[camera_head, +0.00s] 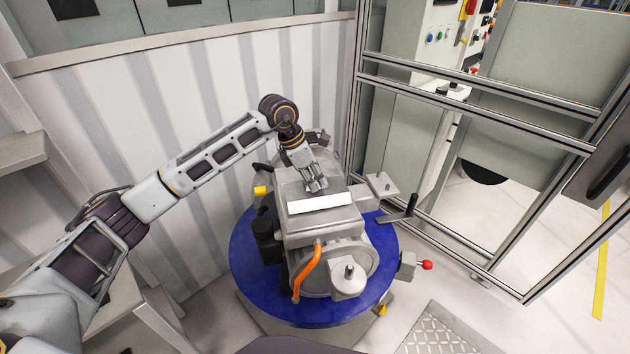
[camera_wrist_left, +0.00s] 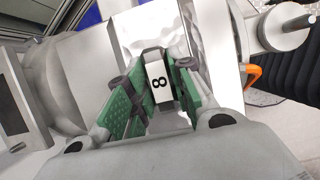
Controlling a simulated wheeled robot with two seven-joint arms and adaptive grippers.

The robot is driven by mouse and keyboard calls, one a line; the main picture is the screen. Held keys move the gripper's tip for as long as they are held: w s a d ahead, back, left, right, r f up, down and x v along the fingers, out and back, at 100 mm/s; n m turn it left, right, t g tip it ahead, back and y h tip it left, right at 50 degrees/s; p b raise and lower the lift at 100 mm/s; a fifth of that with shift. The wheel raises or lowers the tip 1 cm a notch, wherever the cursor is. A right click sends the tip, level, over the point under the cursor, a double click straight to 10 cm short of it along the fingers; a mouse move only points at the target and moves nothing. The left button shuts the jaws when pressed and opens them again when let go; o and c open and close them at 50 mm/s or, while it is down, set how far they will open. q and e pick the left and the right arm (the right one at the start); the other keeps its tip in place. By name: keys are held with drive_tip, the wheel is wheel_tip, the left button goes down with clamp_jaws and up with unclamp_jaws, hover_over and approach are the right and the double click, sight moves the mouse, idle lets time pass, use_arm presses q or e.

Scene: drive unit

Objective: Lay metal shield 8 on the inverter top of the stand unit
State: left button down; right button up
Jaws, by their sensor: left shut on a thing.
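The metal shield 8 is a bright, shiny flat plate (camera_head: 320,203) over the grey inverter top (camera_head: 290,190) of the stand unit. In the left wrist view, its shiny plate (camera_wrist_left: 155,30) extends beyond the fingers, and its tab marked 8 (camera_wrist_left: 159,84) is between the green finger pads. My left gripper (camera_head: 316,186) is shut on this tab, pointing down at the unit's top. Whether the shield touches the top or hovers just above it, I cannot tell. My right gripper is not in view.
The unit stands on a round blue turntable (camera_head: 250,285), with an orange cable (camera_head: 308,270) on its front and a red-knobbed clamp (camera_head: 426,265) at right. An aluminium frame (camera_head: 480,85) is close on the right; a corrugated wall (camera_head: 130,110) stands behind.

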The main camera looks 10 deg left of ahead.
use_arm(q)
drive_tip(key=shift+f, duration=0.5)
drive_tip(key=c, duration=1.7)
unclamp_jaws()
drive_tip(key=o, duration=0.4)
drive_tip(key=shift+o, duration=0.2)
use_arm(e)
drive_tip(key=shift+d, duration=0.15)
